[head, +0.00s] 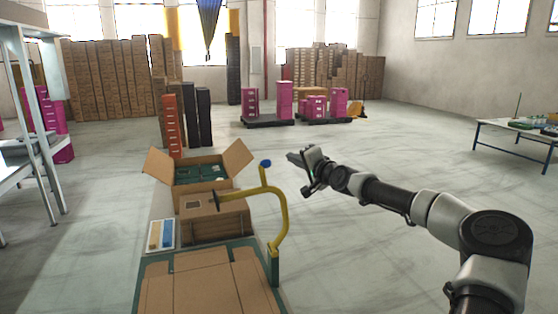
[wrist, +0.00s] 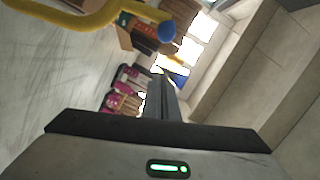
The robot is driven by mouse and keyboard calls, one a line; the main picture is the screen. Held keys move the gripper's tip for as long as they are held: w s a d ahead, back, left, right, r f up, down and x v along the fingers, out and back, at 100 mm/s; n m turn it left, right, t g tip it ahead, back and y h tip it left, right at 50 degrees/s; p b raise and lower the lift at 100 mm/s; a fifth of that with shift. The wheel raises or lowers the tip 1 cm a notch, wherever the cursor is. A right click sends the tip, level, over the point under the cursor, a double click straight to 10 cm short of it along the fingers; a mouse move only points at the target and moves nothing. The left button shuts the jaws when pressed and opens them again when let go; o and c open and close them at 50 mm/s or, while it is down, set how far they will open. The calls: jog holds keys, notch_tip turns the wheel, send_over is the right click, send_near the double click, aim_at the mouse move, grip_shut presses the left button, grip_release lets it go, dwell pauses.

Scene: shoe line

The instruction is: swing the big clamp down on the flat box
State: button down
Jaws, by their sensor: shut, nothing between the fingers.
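The big clamp (head: 281,218) is a yellow bent bar with a blue ball knob (head: 265,163) and a dark pad (head: 216,201). It stands raised at the right edge of a green board (head: 275,270). A flat brown box (head: 205,285) lies on that board, with no pad pressing on it. My gripper (head: 291,157) is shut and empty, right of the blue knob and apart from it in the picture. In the wrist view the shut fingers (wrist: 161,95) show below the blue knob (wrist: 166,31) and the yellow bar (wrist: 65,20).
Behind the board are a closed brown box (head: 213,226), an open carton (head: 200,171) with green contents, and a small tray (head: 161,235) with blue and yellow items. A table (head: 510,137) stands far right. The floor right of the clamp is clear.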

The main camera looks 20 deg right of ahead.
jog(key=shift+w+a+f+p, duration=0.25)
jog(key=shift+w+a, duration=0.2)
jog(key=shift+a, duration=0.25)
jog(key=shift+w+a+f+p, duration=0.2)
jog(key=shift+w+a+f, duration=0.15)
jog(key=shift+a, duration=0.4)
jog(key=shift+w+a+f+p, duration=0.2)
jog(key=shift+w+a, duration=0.3)
jog(key=shift+a, duration=0.2)
